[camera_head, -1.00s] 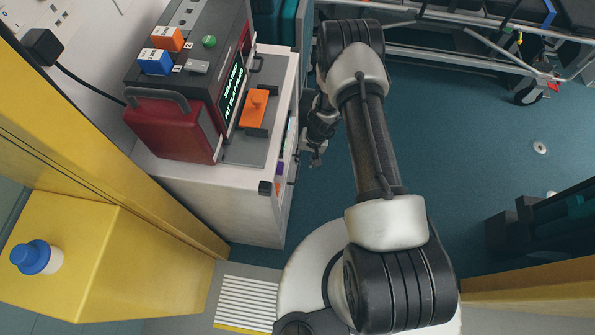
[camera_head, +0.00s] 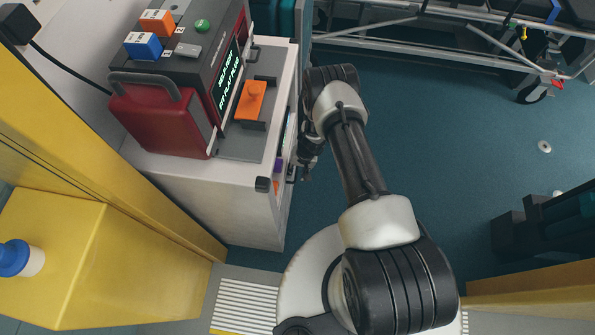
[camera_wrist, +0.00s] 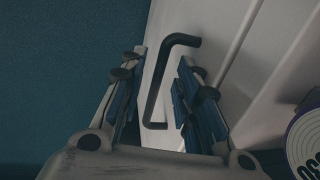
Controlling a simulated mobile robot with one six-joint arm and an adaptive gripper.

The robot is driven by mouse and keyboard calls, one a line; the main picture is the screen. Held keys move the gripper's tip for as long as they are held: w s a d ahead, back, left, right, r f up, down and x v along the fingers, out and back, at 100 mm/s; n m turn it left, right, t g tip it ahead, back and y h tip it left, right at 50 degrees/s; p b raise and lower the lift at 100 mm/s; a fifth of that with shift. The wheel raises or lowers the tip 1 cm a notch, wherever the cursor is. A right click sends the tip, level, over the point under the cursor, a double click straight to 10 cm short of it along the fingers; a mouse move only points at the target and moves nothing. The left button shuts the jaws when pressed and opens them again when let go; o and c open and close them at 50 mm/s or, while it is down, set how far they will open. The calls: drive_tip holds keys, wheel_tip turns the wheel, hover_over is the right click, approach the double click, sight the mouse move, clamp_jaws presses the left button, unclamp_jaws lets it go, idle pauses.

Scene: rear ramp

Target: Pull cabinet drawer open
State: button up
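The white cabinet (camera_head: 215,190) stands left of my arm in the head view, its drawer front seen almost edge-on. In the wrist view, a dark bent drawer handle (camera_wrist: 155,92) stands out from a white drawer front (camera_wrist: 205,45). My gripper (camera_wrist: 160,72) is open, with one finger on each side of the handle. The handle lies between the fingers, with gaps showing; I cannot tell how deep it sits. In the head view my gripper (camera_head: 306,172) is small and dark beside the cabinet front. The drawer looks shut.
A red and black device (camera_head: 165,115) and an orange part (camera_head: 250,100) sit on the cabinet top. A yellow block (camera_head: 75,260) stands at lower left. A stretcher frame (camera_head: 440,50) is at the back.

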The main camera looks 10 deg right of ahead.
drive_tip(key=shift+c, duration=0.6)
clamp_jaws()
